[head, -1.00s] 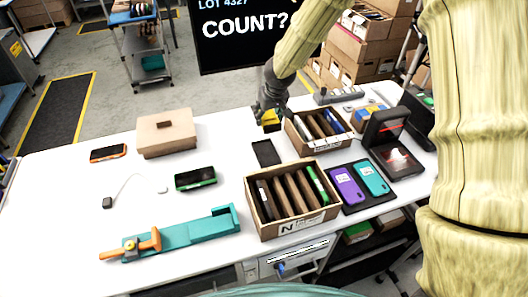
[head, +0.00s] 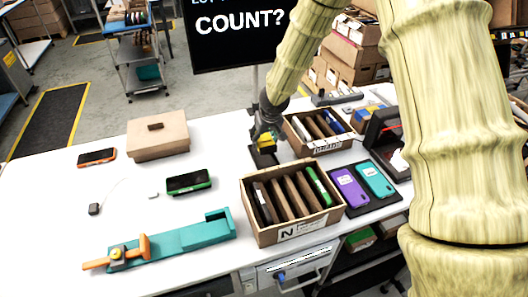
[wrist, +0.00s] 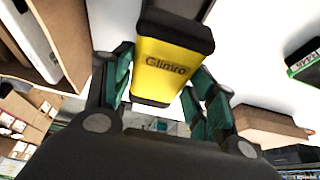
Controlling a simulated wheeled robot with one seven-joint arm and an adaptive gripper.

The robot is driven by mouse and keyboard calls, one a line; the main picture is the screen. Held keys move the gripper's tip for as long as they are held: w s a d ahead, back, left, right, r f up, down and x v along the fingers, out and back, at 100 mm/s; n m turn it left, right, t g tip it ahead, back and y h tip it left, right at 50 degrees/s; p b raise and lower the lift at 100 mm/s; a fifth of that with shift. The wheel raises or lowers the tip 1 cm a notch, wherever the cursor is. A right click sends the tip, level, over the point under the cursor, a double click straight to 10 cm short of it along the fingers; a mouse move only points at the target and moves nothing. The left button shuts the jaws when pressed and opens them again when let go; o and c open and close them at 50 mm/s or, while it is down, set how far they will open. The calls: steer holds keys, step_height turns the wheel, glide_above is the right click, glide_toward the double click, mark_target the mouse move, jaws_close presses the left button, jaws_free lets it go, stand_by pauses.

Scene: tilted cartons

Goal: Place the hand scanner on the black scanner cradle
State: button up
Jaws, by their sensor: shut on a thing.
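The hand scanner (head: 266,141) is a small yellow block with black ends. In the wrist view the scanner (wrist: 171,70) sits between the teal-padded fingers of my gripper (wrist: 163,76), its "Glimro" label facing the camera. My gripper (head: 262,132) is shut on it at the far middle of the table in the head view. The black scanner cradle (head: 264,160) is a flat dark piece on the white table, directly below the scanner and partly covered by it. I cannot tell whether scanner and cradle touch.
A divided carton (head: 262,233) stands in front of the cradle, and another carton (head: 307,149) is close on its right. A lidded box (head: 157,141), a green-edged phone (head: 188,182) and a teal fixture (head: 178,243) are to the left. Bare table lies left of the cradle.

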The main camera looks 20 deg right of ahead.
steer(key=shift+f+b, duration=0.6)
steer(key=shift+f, duration=2.4)
steer(key=shift+f, duration=0.15)
steer(key=o, duration=0.9)
steer(key=shift+s+r, duration=0.1)
steer(key=shift+r, duration=0.3)
steer(key=v, duration=1.1)
steer(key=shift+s+r, duration=0.2)
